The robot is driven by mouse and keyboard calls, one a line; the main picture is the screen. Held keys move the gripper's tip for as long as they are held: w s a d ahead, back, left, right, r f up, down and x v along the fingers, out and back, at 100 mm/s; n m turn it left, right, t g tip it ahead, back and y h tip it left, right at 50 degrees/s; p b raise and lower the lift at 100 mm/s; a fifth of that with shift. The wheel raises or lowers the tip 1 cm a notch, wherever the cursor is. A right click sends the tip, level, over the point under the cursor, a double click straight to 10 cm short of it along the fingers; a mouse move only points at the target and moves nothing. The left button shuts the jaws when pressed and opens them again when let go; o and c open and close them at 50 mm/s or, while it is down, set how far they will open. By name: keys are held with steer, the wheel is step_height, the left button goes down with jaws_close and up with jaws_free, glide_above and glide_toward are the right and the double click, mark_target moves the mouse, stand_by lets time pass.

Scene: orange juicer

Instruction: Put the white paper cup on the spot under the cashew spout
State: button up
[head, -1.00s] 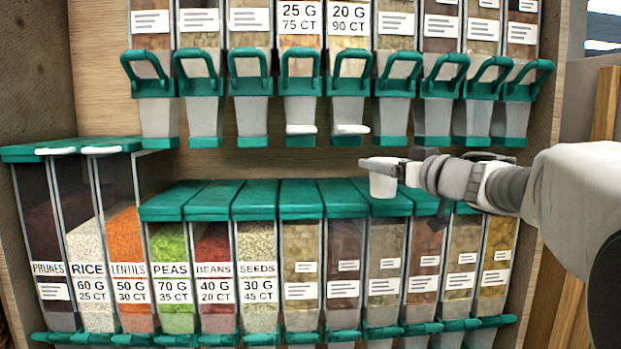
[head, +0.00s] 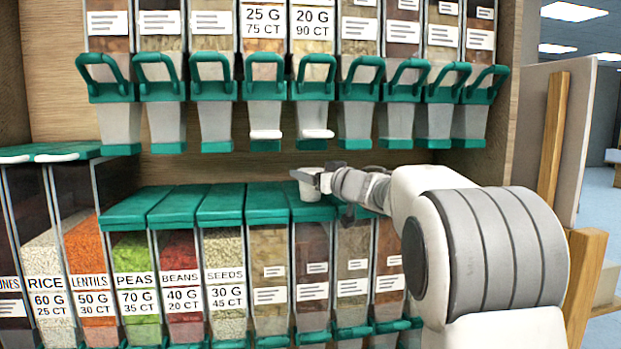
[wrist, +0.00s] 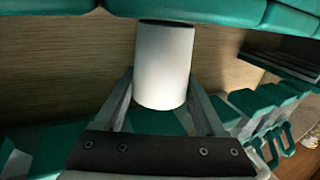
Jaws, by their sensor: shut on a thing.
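The white paper cup (head: 306,190) is held upright by my gripper (head: 318,180), low over the lids of the lower bins. It is below the upper spout (head: 314,120) of the 20 G 90 CT dispenser. In the wrist view the cup (wrist: 165,65) is between the two fingers of my gripper (wrist: 163,105), its far end close to a green lid. I cannot tell whether it touches. The upper dispensers' names are cut off, so I cannot read which one is cashew.
A row of green bin lids (head: 174,204) forms a ledge under the upper spouts. The neighbouring 25 G 75 CT spout (head: 266,118) hangs to the left. Taller lidded bins (head: 52,152) stand at far left. A wooden side panel (head: 502,95) is at right.

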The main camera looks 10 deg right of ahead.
steer(key=shift+f, duration=0.15)
steer(key=shift+f, duration=0.15)
steer(key=o, duration=1.5)
steer(key=shift+s+r, duration=0.15)
steer(key=shift+r, duration=0.1)
steer(key=b+v, duration=0.1)
steer(key=v, duration=1)
steer(key=shift+s+d+f+b, duration=0.1)
steer(key=shift+s+d+b, duration=0.1)
steer(key=shift+s+b, duration=0.15)
